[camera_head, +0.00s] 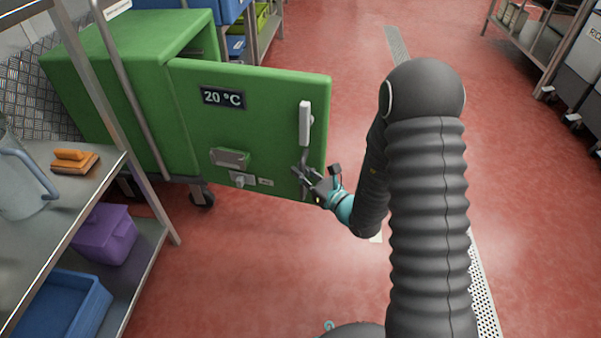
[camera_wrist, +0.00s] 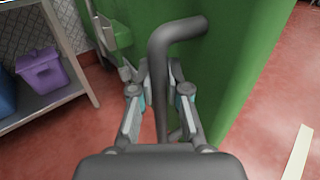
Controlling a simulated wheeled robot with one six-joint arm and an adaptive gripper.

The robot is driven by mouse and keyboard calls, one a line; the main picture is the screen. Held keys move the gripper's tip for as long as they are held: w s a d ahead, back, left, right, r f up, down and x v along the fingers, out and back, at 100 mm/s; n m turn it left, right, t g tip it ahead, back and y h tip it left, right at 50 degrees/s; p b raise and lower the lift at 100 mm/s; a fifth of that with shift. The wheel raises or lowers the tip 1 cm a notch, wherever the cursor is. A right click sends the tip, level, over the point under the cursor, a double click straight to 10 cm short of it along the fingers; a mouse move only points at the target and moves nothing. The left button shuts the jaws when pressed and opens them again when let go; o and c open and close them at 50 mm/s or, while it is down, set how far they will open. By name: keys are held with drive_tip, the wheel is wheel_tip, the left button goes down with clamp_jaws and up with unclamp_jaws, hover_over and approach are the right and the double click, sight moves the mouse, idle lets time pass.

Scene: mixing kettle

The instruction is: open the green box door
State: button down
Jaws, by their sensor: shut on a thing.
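The green box (camera_head: 130,60) stands on wheels at the left of the head view. Its green door (camera_head: 255,105) stands swung out from the body, with a "20 °C" display on its face. A grey bar handle (camera_head: 305,125) runs upright near the door's free edge. My gripper (camera_head: 309,186) is at the lower end of this handle. In the wrist view the handle (camera_wrist: 160,75) passes between the two fingers of my gripper (camera_wrist: 160,95), which is shut on it. The green door (camera_wrist: 240,50) also fills the upper right there. The box's inside is mostly hidden.
A metal shelf (camera_head: 95,195) at the near left holds a jug (camera_head: 22,180), an orange brush (camera_head: 75,160), a purple container (camera_head: 103,233) and a blue crate (camera_head: 65,305). Another rack (camera_head: 545,40) stands far right. The red floor (camera_head: 250,270) below the door is clear.

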drive_tip(key=shift+d, duration=0.15)
drive_tip(key=c, duration=1.1)
unclamp_jaws()
drive_tip(key=shift+w+d, duration=0.1)
drive_tip(key=shift+d, duration=0.05)
drive_tip(key=shift+c, duration=0.2)
drive_tip(key=v, duration=1.2)
drive_tip(key=shift+a, duration=0.2)
drive_tip(key=shift+f, duration=0.15)
